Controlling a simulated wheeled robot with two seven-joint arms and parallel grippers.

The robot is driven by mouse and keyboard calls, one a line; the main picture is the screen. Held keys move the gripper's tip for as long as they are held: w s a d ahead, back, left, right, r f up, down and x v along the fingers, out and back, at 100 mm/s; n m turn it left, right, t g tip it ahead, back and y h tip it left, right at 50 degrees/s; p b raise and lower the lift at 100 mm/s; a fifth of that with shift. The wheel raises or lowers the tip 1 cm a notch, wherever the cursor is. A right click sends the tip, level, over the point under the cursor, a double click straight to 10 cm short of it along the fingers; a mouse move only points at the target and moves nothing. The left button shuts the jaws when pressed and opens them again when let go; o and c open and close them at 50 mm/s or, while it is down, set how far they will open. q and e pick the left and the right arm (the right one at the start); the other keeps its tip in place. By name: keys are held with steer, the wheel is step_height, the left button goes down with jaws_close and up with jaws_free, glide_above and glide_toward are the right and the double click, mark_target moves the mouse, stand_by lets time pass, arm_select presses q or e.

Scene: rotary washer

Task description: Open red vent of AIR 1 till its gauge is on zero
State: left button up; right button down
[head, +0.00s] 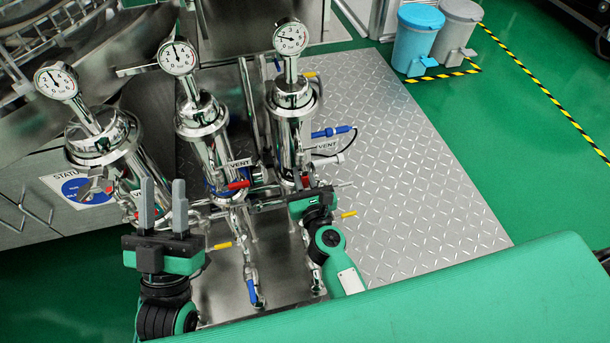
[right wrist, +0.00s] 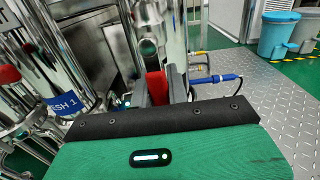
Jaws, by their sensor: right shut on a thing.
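My right gripper (head: 306,186) is at the lower part of the rightmost steel housing (head: 291,140). In the right wrist view its fingers (right wrist: 156,90) are shut on a red vent handle (right wrist: 156,86), whose lower part they hide. The round gauge (head: 290,37) on top of this housing has its needle pointing left, off the zero at the bottom. I cannot read an AIR 1 label on it. My left gripper (head: 164,208) is open and empty, fingers pointing up, in front of the left housing (head: 105,140).
The middle housing has its own gauge (head: 177,57) and a red vent handle (head: 237,185). The left gauge (head: 56,82) stands further left. A blue-handled valve (head: 331,132) juts right of the held vent. The metal floor plate (head: 430,180) is clear.

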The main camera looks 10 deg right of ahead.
arm_select(q)
steer(key=shift+s+r, duration=0.1)
steer(key=shift+r, duration=0.1)
arm_select(e)
steer(key=shift+a, duration=0.1)
steer(key=c, duration=1.4)
jaws_free()
arm_select(q)
steer(key=shift+a, duration=0.1)
arm_select(e)
steer(key=shift+o, duration=0.2)
steer(key=shift+s, duration=0.1)
